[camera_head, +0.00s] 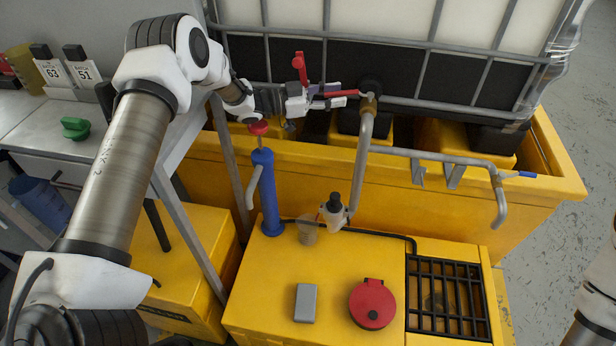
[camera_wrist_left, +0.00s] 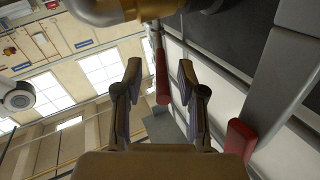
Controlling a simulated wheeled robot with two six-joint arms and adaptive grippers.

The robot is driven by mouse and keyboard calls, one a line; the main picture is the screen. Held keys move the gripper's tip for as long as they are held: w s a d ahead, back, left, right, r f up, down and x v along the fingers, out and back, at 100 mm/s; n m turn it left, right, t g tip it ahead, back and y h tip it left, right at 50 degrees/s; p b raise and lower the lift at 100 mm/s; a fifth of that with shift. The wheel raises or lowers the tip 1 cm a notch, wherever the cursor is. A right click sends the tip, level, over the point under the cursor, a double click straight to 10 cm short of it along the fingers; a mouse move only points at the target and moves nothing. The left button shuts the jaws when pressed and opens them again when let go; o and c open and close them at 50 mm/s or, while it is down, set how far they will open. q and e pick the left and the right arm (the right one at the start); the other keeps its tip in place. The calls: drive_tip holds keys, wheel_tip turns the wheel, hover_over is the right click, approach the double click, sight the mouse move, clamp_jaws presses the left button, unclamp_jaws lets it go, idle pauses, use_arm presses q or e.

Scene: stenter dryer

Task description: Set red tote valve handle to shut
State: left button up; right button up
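The red valve handle (camera_head: 346,93) sticks out to the left from the brass valve (camera_head: 369,104) at the front of the white tote (camera_head: 380,20). My left gripper (camera_head: 334,95) is at the handle's free end, its fingers pointing at the valve. In the left wrist view the two fingers (camera_wrist_left: 158,80) are spread wide, with the red handle (camera_wrist_left: 162,78) between them. I see a gap on both sides, so the gripper is not closed on it. The brass valve body (camera_wrist_left: 150,8) shows at the top. My right gripper is out of view.
A second red piece (camera_head: 299,66) stands upright beside my left gripper. A blue hand pump (camera_head: 266,195) with a red knob stands below it. A grey pipe (camera_head: 362,160) drops from the valve. The yellow bund (camera_head: 550,190) and tote cage bars are close behind.

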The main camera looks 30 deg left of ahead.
use_arm(q)
drive_tip(key=shift+s+d+r+n+t+y+p, duration=0.2)
drive_tip(key=shift+s+d+n+t+y+p, duration=0.1)
drive_tip(key=shift+n+p, duration=0.1)
drive_tip(key=s+d+n+t+y+p, duration=0.5)
drive_tip(key=n+y, duration=0.3)
drive_tip(key=y, duration=0.3)
drive_tip(key=s+f+b, duration=0.1)
drive_tip(key=s+b, duration=0.1)
drive_tip(key=s, duration=0.4)
drive_tip(key=s+a+f+n+g+y, duration=0.1)
drive_tip(key=s+a+f+n+g, duration=0.1)
drive_tip(key=s+f+g, duration=0.5)
drive_tip(key=s+f, duration=0.5)
drive_tip(key=f, duration=0.5)
drive_tip(key=shift+s+g+y, duration=0.4)
